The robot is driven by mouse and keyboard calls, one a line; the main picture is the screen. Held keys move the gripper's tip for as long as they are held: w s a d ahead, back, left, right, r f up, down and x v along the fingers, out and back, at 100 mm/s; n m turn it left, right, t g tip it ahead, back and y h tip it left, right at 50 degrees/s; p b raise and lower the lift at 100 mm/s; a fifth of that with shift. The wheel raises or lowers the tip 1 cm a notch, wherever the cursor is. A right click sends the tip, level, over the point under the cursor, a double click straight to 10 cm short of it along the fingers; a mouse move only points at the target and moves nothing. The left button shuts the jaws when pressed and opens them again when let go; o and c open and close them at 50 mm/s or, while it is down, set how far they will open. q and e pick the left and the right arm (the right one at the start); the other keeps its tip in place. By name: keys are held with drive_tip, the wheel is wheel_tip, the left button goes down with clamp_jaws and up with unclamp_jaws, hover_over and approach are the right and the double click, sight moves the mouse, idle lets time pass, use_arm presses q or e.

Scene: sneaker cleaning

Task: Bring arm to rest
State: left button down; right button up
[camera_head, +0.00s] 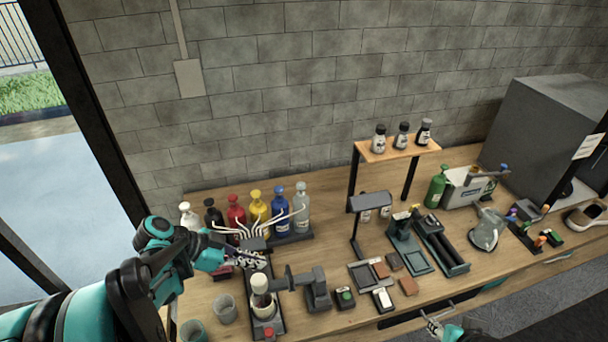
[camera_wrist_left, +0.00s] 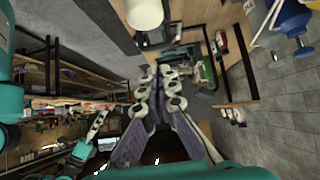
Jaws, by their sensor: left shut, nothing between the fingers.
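My left gripper (camera_head: 258,258) reaches in from the left, above the workbench near the pump bottles. It is empty, and its fingers are together in the left wrist view (camera_wrist_left: 165,78). My right gripper (camera_head: 432,322) shows only partly at the bottom edge, in front of the bench; its finger state is unclear.
A row of coloured pump bottles (camera_head: 257,212) stands behind my left gripper. Two cups (camera_head: 226,308) are near the front left. A small shelf (camera_head: 398,150), a lamp (camera_head: 369,202), brushes and trays fill the middle. A grey cabinet (camera_head: 545,125) and a shoe (camera_head: 588,216) are at right.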

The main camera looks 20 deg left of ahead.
use_arm(q)
drive_tip(key=s+d+f+n+t+y+b, duration=0.1)
drive_tip(key=s+d+f+n+y+b, duration=0.2)
drive_tip(key=d+f+n+y+b, duration=0.4)
drive_tip(key=d+n+y+b, duration=0.1)
drive_tip(key=d+n+b, duration=0.1)
drive_tip(key=n, duration=0.2)
drive_tip(key=shift+s+d+f, duration=0.15)
drive_tip(key=shift+s+d, duration=0.05)
drive_tip(key=shift+s, duration=0.05)
